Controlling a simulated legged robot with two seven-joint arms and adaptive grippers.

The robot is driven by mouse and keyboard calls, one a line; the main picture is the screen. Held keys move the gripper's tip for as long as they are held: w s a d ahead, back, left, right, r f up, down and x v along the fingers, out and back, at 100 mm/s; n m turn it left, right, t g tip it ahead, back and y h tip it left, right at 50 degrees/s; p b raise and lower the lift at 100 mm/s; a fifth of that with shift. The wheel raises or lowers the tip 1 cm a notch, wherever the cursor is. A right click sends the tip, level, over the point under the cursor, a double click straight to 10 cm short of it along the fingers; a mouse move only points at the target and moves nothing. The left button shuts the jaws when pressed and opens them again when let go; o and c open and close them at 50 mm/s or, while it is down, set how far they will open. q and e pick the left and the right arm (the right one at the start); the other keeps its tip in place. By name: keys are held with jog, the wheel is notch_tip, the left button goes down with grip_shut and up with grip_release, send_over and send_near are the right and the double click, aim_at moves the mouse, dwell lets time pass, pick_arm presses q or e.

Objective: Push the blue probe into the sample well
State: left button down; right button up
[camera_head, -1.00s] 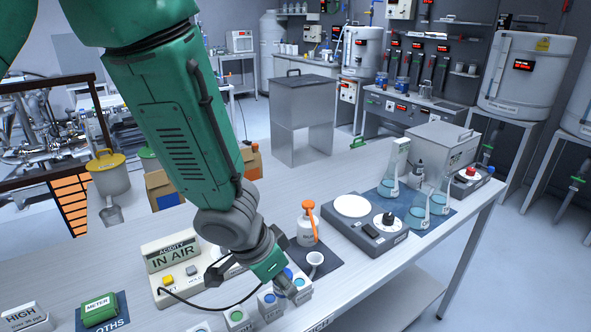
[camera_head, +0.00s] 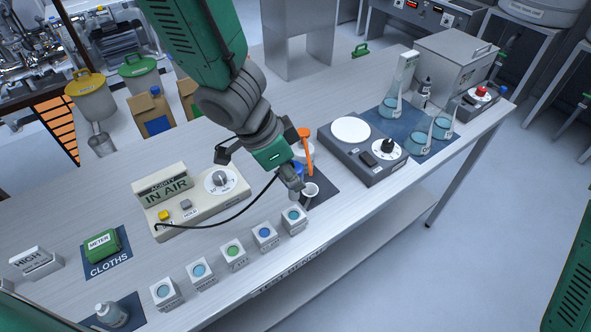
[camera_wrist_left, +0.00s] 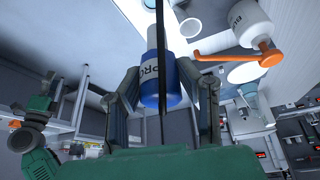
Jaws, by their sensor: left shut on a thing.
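The blue probe (camera_wrist_left: 162,82), with a white labelled upper part, stands between the fingers of my left gripper (camera_wrist_left: 155,100) in the wrist view. My left gripper (camera_head: 291,182) is shut on it, and the fingers hide much of the probe (camera_head: 298,170) in the head view. A black cable runs from it to the acidity meter (camera_head: 190,203), which reads IN AIR. A small white cup (camera_head: 311,191) is just right of the gripper. I cannot tell which vessel is the sample well.
A row of white blocks with coloured round tops, including the rightmost one (camera_head: 293,220), lines the front edge. The orange-spouted bottle (camera_head: 304,148) stands close behind the gripper. A grey hotplate unit (camera_head: 365,150) is to the right. Bare table lies behind the meter.

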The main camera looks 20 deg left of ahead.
aim_at(291, 199)
pick_arm(q)
jog(key=f+b, duration=0.2)
jog(key=f, duration=0.1)
jog(key=shift+s+a, duration=0.1)
jog(key=shift+a, duration=0.1)
jog(key=shift+d+f+b, duration=0.1)
jog(key=shift+f+b, duration=0.35)
jog(key=shift+f, duration=0.1)
jog(key=shift+d+f, duration=0.25)
jog(key=shift+f, duration=0.05)
jog(key=shift+a, duration=0.25)
jog(key=shift+d, duration=0.1)
jog(key=shift+d, duration=0.1)
jog(key=shift+a, duration=0.2)
jog(key=shift+p, duration=0.4)
dwell(0.3)
jog(key=shift+d+f+b, duration=0.1)
jog(key=shift+f+b, duration=2.15)
jog(key=shift+f, duration=0.8)
dwell(0.3)
